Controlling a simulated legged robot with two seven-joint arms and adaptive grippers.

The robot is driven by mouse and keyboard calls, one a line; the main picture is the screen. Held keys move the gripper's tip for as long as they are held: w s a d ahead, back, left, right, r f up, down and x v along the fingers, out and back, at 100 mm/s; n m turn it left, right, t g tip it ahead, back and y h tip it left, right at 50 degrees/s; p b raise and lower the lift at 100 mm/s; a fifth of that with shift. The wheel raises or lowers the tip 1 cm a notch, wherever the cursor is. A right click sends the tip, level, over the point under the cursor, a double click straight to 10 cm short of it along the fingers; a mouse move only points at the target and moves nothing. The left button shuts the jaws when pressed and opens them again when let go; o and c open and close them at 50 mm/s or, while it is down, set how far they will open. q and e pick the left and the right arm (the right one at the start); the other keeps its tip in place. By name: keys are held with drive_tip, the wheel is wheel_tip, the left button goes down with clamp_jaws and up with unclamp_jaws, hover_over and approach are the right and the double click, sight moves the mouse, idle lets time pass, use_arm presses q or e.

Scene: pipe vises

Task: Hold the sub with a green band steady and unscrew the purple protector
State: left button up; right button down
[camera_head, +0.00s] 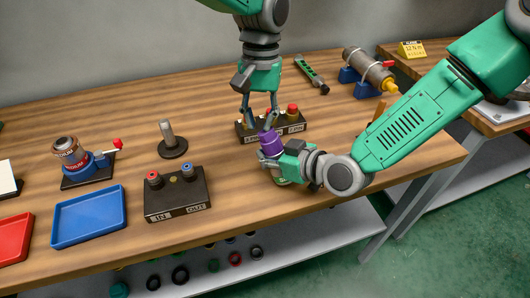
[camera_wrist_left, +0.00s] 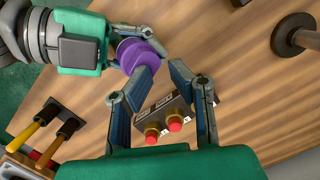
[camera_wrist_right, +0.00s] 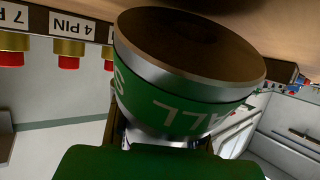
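The purple protector (camera_head: 272,142) sits on top of the sub, above my right gripper. It also shows in the left wrist view (camera_wrist_left: 138,52), just beside one left fingertip. The sub with a green band (camera_wrist_right: 185,105) fills the middle of the right wrist view, its brown end face bare. In the head view only a little of the sub (camera_head: 282,180) shows below my right gripper (camera_head: 275,160), which is closed around it. My left gripper (camera_head: 259,112) points down behind the protector. Its fingers are apart with nothing between the tips in the left wrist view (camera_wrist_left: 161,75).
A labelled connector block with red caps (camera_head: 292,125) stands right behind the sub. An IN/OUT box (camera_head: 176,195), a black stand (camera_head: 172,148), a blue tray (camera_head: 88,216) and a blue vise (camera_head: 90,168) lie left. The table's front edge is close to the sub.

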use_arm(q)
drive_tip(key=shift+m, duration=0.6)
drive_tip(key=shift+d, duration=0.15)
drive_tip(key=shift+s+d, duration=0.65)
drive_tip(key=shift+d, duration=0.05)
drive_tip(key=shift+c, duration=0.6)
clamp_jaws()
drive_tip(key=n, duration=0.4)
drive_tip(key=shift+w+n+h, duration=0.15)
drive_tip(key=shift+n+h, duration=0.15)
drive_tip(key=shift+n, duration=0.1)
